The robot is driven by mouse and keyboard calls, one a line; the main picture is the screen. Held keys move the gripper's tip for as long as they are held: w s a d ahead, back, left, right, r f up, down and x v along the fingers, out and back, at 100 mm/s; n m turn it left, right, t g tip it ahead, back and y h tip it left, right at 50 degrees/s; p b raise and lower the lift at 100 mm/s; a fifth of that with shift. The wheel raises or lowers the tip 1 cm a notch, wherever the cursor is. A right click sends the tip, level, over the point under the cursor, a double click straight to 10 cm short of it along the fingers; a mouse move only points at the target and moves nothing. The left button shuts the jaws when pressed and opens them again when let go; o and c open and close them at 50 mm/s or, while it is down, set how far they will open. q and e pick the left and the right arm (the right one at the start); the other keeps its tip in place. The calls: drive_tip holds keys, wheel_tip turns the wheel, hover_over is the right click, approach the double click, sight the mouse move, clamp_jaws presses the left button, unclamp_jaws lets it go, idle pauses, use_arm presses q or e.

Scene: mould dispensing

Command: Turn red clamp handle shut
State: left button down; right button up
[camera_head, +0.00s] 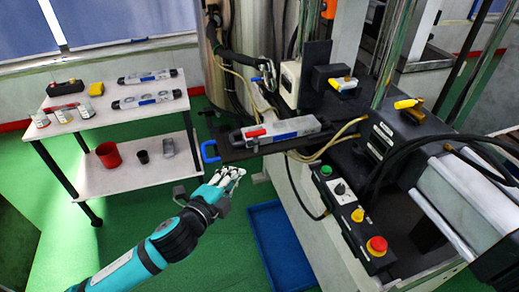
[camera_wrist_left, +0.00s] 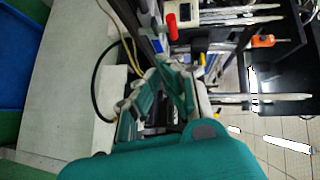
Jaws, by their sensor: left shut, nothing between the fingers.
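The red clamp handle (camera_head: 256,132) lies on the near-left end of a grey metal mould (camera_head: 295,126), which rests on a dark plate (camera_head: 235,153) at the machine. A red cylinder in the left wrist view, likely the same handle (camera_wrist_left: 171,27), stands out near the top, beyond the fingers. My left gripper (camera_head: 238,172) is shut and empty, in front of and below the plate, apart from the handle. Its fingers (camera_wrist_left: 163,75) also show in the left wrist view. How far the handle is turned is hard to tell. My right gripper is out of view.
A blue pull handle (camera_head: 209,152) sticks out at the plate's left end, close to my gripper. A control box (camera_head: 352,215) with a red button stands to the right. A blue tray (camera_head: 280,250) lies on the floor. A white table (camera_head: 115,122) holds more moulds.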

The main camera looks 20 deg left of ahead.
use_arm(q)
drive_tip(key=shift+s+d+r+m+h, duration=0.15)
drive_tip(key=shift+d+r, duration=0.15)
drive_tip(key=shift+r, duration=0.3)
drive_tip(key=shift+s+d+r+m+h, duration=0.15)
drive_tip(key=shift+d+r, duration=0.1)
drive_tip(key=shift+r, duration=0.3)
drive_tip(key=p, duration=0.3)
approach(251, 145)
drive_tip(key=w+d+r, duration=0.3)
drive_tip(key=d, duration=0.3)
drive_tip(key=shift+w+a+f, duration=0.3)
drive_tip(key=shift+w+a, duration=0.35)
drive_tip(key=shift+w, duration=0.2)
drive_tip(key=shift+w+a+f, duration=0.35)
drive_tip(key=shift+w+a, duration=0.3)
drive_tip(key=shift+w, duration=0.25)
drive_tip(key=shift+a, duration=0.1)
